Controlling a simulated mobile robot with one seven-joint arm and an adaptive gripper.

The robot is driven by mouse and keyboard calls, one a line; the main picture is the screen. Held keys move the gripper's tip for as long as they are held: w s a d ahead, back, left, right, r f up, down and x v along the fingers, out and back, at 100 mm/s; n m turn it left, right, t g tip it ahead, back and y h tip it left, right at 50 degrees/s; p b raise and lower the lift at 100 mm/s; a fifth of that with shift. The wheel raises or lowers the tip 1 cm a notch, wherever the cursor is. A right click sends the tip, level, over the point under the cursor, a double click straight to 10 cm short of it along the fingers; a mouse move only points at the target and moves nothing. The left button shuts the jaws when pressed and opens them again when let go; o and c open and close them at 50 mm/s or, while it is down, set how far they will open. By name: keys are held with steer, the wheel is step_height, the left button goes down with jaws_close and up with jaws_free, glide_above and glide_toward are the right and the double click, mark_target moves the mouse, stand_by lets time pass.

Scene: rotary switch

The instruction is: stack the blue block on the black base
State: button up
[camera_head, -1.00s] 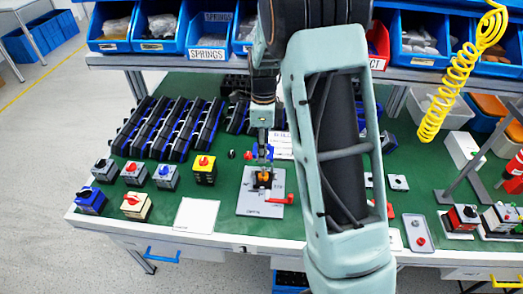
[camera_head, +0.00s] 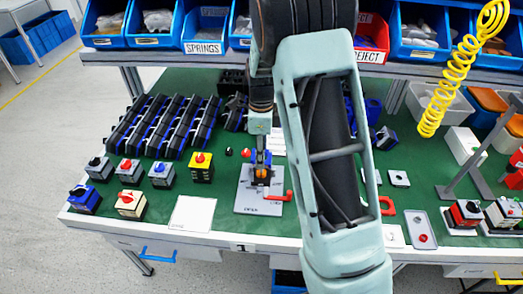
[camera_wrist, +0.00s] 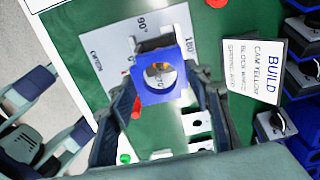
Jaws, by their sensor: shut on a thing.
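My gripper (camera_wrist: 166,98) is shut on the blue block (camera_wrist: 178,97), a square piece with a round hole. Through the hole a brass-coloured part shows in the wrist view. The black base (camera_wrist: 150,44) shows just behind the block, on the light grey plate (camera_wrist: 103,60). In the head view my gripper (camera_head: 261,160) points down just over the plate (camera_head: 248,201), with an orange-brown part close under its fingertips. The block is mostly hidden there by the fingers. I cannot tell whether the block touches the base.
A red lever (camera_head: 281,196) lies on the plate's right side. Small switches, including a yellow one (camera_head: 201,168), stand at the left. A white card (camera_head: 193,214) lies front left. Rows of black and blue parts (camera_head: 165,125) fill the back left.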

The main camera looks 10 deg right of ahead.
steer(key=shift+f, duration=0.4)
stand_by(0.3)
steer(key=shift+f+b, duration=1.15)
steer(key=shift+f, duration=0.45)
steer(key=o, duration=1.2)
